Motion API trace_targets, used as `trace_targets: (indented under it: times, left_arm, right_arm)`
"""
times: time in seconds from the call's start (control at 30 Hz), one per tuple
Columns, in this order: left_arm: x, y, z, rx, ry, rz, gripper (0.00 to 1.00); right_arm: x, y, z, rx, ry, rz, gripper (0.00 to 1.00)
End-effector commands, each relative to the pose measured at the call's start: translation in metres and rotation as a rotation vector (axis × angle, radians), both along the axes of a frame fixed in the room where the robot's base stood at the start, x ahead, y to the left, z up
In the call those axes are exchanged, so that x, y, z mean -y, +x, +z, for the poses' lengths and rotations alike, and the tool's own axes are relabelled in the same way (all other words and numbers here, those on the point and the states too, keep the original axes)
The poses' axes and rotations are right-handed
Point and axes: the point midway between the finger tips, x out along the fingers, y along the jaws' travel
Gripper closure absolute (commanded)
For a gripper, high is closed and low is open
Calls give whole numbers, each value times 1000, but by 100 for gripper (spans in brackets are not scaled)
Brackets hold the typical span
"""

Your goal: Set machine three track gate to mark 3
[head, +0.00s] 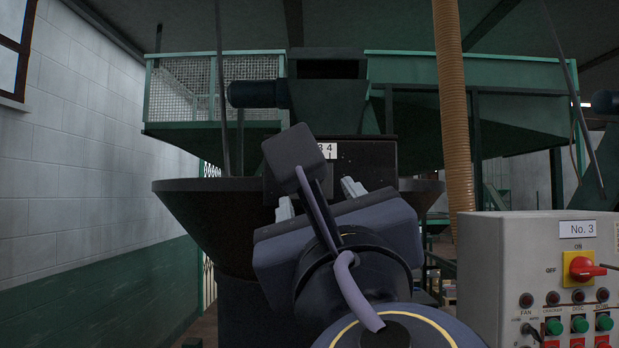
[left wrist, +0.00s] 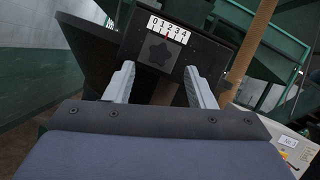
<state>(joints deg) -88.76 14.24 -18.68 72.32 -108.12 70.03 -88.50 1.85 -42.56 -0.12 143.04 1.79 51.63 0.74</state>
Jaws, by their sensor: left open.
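The gate's white scale plate (left wrist: 168,29), numbered 0 to 4, sits on a dark housing (left wrist: 205,55) in the left wrist view. A small red pointer (left wrist: 167,35) shows under the numbers near 2; its exact reading is hard to tell. In the head view my left gripper (head: 318,198) hides the knob and part of the scale plate (head: 328,150). My right gripper is not in view.
A grey control box (head: 520,250) labelled No. 3, with a red switch and several buttons, stands at the right. A ribbed tan hose (head: 452,110) hangs between it and the housing. A wide dark hopper (head: 205,225) lies behind my gripper. A block wall (head: 85,150) runs along the left.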

Motion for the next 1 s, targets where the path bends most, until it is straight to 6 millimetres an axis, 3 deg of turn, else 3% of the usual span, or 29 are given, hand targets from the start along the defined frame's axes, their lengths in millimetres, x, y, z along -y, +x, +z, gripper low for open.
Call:
trace_targets:
  times: [0.3,0.7,1.0]
  left_arm:
    - [-6,45,19,-2,-3,0,50]
    - [-7,54,20,-2,-3,-2,50]
    - [-7,54,20,-3,-3,-2,90]
  right_arm:
    - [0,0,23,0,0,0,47]
    - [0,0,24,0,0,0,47]
    - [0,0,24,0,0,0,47]
